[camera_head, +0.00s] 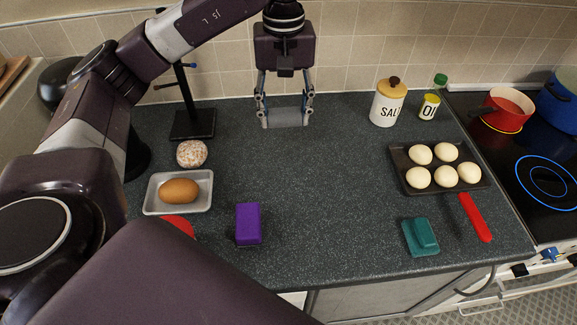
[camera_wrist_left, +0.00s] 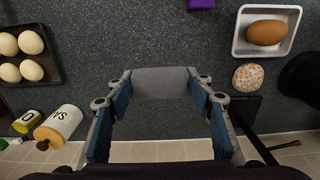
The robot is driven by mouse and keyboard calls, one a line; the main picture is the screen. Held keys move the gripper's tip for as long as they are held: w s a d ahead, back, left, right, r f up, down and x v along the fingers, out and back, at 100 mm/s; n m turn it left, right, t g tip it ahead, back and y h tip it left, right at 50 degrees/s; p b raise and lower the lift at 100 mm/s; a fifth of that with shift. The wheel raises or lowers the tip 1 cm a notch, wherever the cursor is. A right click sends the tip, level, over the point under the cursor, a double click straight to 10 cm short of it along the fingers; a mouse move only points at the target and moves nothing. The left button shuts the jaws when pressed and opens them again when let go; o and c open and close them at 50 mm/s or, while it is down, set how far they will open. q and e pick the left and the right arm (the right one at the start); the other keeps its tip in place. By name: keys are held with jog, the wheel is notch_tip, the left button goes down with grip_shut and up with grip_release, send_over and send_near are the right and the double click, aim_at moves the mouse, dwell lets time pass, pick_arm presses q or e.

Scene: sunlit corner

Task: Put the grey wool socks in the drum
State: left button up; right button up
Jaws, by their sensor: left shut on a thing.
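My left gripper (camera_head: 285,115) is over the back middle of the dark counter, fingers pointing down, shut on a plain grey bundle (camera_head: 285,118). Its colour fits the grey wool socks, but no knit or sock shape can be made out. In the left wrist view the bundle (camera_wrist_left: 160,83) spans the gap between the fingertips of the left gripper (camera_wrist_left: 160,88). I cannot tell whether it touches the counter. I see no drum in either view. My right gripper is not in view.
A dark stand (camera_head: 192,122), speckled ball (camera_head: 192,153), tray (camera_head: 151,197) with a brown loaf-like thing and purple block (camera_head: 248,224) are left. A salt jar (camera_head: 388,104), egg-like things in a dark pan (camera_head: 398,158), teal block (camera_head: 420,236) and hob (camera_head: 535,165) are right. The middle counter is clear.

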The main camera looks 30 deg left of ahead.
aim_at(286, 126)
pick_arm(q)
jog(key=f, duration=0.3)
jog(key=shift+d+f, duration=0.2)
notch_tip(286, 126, down, 9)
jog(key=shift+f+p, duration=0.15)
jog(key=shift+p, duration=1)
notch_tip(286, 126, down, 4)
jog(key=shift+f+p, duration=0.1)
jog(key=shift+p, duration=0.45)
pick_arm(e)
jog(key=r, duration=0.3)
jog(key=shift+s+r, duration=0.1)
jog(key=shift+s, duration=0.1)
pick_arm(q)
jog(key=shift+f, duration=0.15)
jog(key=shift+f+b, duration=0.1)
jog(key=shift+b, duration=0.2)
jog(key=o, duration=0.9)
jog(key=shift+o, duration=0.2)
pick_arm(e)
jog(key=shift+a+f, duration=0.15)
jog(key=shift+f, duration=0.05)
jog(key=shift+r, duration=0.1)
